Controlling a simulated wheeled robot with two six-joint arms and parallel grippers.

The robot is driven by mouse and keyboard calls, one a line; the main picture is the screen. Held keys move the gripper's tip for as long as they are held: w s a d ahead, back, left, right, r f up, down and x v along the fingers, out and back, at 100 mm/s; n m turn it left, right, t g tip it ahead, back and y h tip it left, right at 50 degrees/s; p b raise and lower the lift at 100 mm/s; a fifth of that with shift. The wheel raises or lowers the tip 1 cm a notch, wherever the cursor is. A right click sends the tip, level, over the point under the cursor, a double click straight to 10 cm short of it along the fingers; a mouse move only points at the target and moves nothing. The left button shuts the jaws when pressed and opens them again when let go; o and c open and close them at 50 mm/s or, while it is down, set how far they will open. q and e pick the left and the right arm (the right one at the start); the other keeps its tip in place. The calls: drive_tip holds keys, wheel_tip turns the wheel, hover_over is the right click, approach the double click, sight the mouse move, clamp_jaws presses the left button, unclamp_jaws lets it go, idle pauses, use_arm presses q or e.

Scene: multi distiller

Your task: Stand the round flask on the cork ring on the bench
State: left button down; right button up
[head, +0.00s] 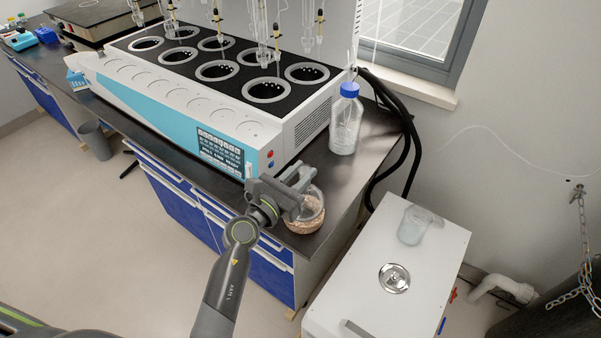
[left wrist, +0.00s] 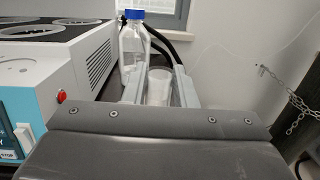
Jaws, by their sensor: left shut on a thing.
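The round flask (head: 315,205) is clear glass and sits partly hidden behind my left gripper. The cork ring (head: 303,227) is a brown, rough ring on the dark bench top (head: 335,178), near its front right corner. The flask's round bottom shows directly above and inside the ring. I cannot tell whether its weight rests there. My left gripper (head: 297,180) is shut on the flask from the left. In the left wrist view, a pale glass part of the flask (left wrist: 160,84) shows between the two fingers. My right gripper is not in view.
A large multi-place distiller (head: 225,95) stands on the bench left of the flask. A blue-capped bottle (head: 345,125) stands behind it. A white cabinet (head: 345,275) with a glass beaker (head: 414,226) on top is to the right, lower than the bench. Black hoses (head: 412,135) hang behind.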

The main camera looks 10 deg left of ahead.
use_arm(q)
drive_tip(key=shift+f, duration=0.1)
drive_tip(key=c, duration=1.1)
unclamp_jaws()
drive_tip(key=shift+s+f, duration=0.1)
drive_tip(key=b+v, duration=0.4)
drive_tip(key=v, duration=1.3)
drive_tip(key=shift+s, duration=0.2)
